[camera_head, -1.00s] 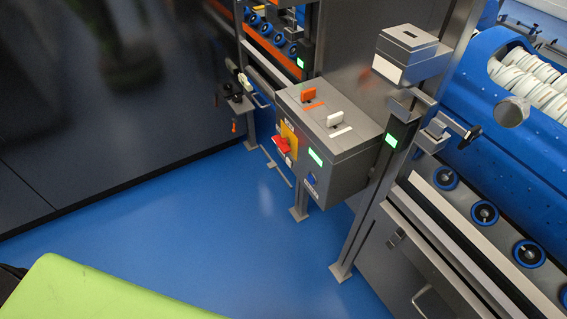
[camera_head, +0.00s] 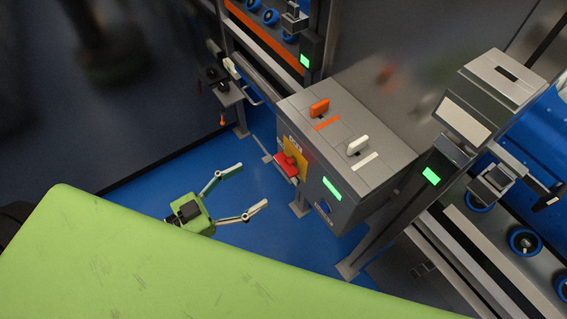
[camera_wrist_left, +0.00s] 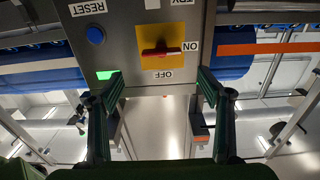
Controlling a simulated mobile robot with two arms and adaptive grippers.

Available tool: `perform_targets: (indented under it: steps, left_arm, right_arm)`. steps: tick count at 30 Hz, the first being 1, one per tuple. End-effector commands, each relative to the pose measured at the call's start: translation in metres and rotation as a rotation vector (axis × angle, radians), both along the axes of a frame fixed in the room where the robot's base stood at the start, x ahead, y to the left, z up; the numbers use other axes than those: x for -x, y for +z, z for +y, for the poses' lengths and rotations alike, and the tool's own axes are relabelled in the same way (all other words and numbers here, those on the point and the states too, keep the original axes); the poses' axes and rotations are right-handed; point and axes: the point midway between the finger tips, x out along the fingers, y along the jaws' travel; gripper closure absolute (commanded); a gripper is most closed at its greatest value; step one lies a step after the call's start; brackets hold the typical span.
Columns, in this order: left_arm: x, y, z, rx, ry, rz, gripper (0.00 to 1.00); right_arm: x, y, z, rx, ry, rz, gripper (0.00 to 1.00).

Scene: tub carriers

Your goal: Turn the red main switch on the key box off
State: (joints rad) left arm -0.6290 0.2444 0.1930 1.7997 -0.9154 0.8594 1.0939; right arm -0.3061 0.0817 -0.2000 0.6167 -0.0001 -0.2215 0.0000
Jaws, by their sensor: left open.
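The grey key box (camera_head: 345,140) stands on posts at the centre of the head view. Its front carries the red main switch (camera_head: 286,165) on a yellow plate (camera_head: 298,155). My green left gripper (camera_head: 252,186) is open and empty, apart from the switch and in front of the box. In the left wrist view its fingers (camera_wrist_left: 160,78) stand either side of the switch's line. My right gripper is out of view.
An orange key (camera_head: 319,108) and a white key (camera_head: 357,145) sit on the box top. A blue RESET button (camera_wrist_left: 95,35) and a green display (camera_head: 332,188) are near the switch. A grey post and roller conveyor (camera_head: 485,240) stand at right. Blue floor lies open left of the box.

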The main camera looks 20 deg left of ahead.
Motion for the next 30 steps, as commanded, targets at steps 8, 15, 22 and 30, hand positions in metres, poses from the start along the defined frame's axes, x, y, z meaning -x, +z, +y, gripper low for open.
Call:
perform_targets:
  steps: [8,15,22,30]
  left_arm:
    - [-0.05,0.003,-0.037,0.004,0.004,-0.005,0.29]
    - [-0.078,0.001,-0.059,0.002,0.005,-0.001,0.29]
    - [-0.087,0.0,-0.066,0.001,0.004,0.0,0.29]
    - [-0.086,0.0,-0.066,0.001,0.004,0.001,0.42]
  right_arm:
    - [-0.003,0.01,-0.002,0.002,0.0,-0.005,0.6]
    - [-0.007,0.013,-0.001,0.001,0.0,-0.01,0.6]
    - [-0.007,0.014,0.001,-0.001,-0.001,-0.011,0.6]
    - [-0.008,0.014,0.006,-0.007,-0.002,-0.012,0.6]
